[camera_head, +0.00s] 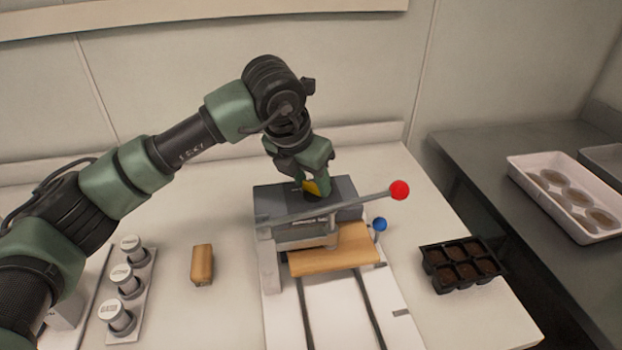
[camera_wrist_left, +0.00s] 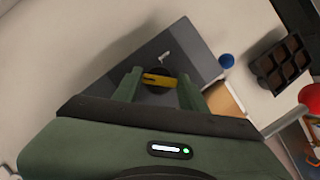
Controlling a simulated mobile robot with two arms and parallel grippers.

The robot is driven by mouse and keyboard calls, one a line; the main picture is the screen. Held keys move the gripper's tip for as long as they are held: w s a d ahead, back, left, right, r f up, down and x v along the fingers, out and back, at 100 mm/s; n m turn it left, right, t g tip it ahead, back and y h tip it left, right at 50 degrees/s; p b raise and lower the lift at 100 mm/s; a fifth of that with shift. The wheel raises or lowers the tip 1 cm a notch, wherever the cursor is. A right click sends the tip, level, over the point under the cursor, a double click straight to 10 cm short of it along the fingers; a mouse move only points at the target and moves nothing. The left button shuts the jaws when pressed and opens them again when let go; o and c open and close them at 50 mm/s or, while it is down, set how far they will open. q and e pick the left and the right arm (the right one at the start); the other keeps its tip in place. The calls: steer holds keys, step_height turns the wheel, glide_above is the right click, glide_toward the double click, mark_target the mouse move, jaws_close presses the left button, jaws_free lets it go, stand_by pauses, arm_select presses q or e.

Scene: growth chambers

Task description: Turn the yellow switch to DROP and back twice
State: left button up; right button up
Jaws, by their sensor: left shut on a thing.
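The yellow switch (camera_head: 312,187) is on the dark grey top of the machine (camera_head: 347,190) in the middle of the table. It also shows in the left wrist view (camera_wrist_left: 160,80) as a yellow bar on a dark round base. My left gripper (camera_head: 311,181) reaches down from above and is shut on the switch, with one finger at each side of it in the left wrist view. The fingers hide part of the switch in the head view. The markings beside the switch are too small to read. My right gripper is not in view.
A long lever with a red knob (camera_head: 399,190) slopes across the machine's front, and a blue knob (camera_head: 379,224) is at its right. A wooden board (camera_head: 335,256), a tan block (camera_head: 202,265), a black cell tray (camera_head: 461,265) and several capped weights (camera_head: 121,316) stand nearby.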

arm_select(q)
steer(key=m+h+b, duration=0.1)
steer(key=m+b, duration=0.1)
steer(key=m, duration=0.1)
steer(key=shift+w+a+f+g, duration=0.1)
steer(key=shift+g, duration=0.3)
steer(key=shift+m+g, duration=0.3)
steer(key=shift+m, duration=0.6)
steer(key=shift+m+g+h, duration=0.3)
steer(key=shift+m, duration=0.7)
steer(key=m, duration=0.1)
steer(key=m+g, duration=0.1)
steer(key=shift+w+r+m, duration=0.15)
steer(key=shift+r+m, duration=0.05)
steer(key=shift+m, duration=0.1)
steer(key=m+g+p, duration=0.1)
steer(key=m, duration=0.1)
steer(key=shift+r+m, duration=0.1)
steer(key=shift+m, duration=0.3)
steer(key=shift+w+m+g+p, duration=0.1)
steer(key=shift+m+g+p, duration=0.5)
steer(key=shift+m, duration=0.85)
steer(key=shift+w+m+g+p, duration=0.1)
steer(key=shift+m+g+p, duration=0.5)
steer(key=shift+m, duration=0.85)
